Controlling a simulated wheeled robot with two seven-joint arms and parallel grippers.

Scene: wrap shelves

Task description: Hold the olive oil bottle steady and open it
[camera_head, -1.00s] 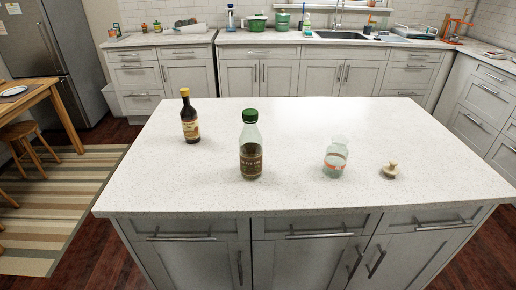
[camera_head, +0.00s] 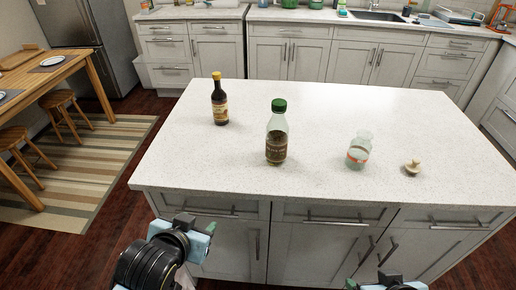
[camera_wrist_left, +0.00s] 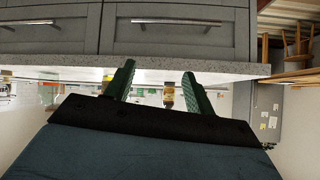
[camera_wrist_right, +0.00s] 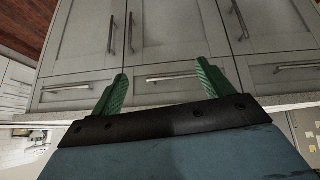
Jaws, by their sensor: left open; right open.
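The olive oil bottle (camera_head: 277,146) stands upright on the island counter, clear with dark contents, a dark label and its green cap (camera_head: 279,105) on. My left gripper (camera_head: 200,225) is in front of the counter, lower left of the bottle and well apart from it. In the left wrist view my left gripper (camera_wrist_left: 156,76) has its green fingers spread, with nothing held between them. My right gripper (camera_head: 374,284) is at the bottom edge of the head view, partly cut off. In the right wrist view my right gripper (camera_wrist_right: 163,78) is open and empty, facing cabinet fronts.
A dark bottle with a yellow cap (camera_head: 220,105) stands left of the olive oil. A glass jar (camera_head: 359,151) and a small pale stopper-like piece (camera_head: 412,167) are to its right. The island counter (camera_head: 330,105) is otherwise clear; its front edge lies between my grippers and the bottles.

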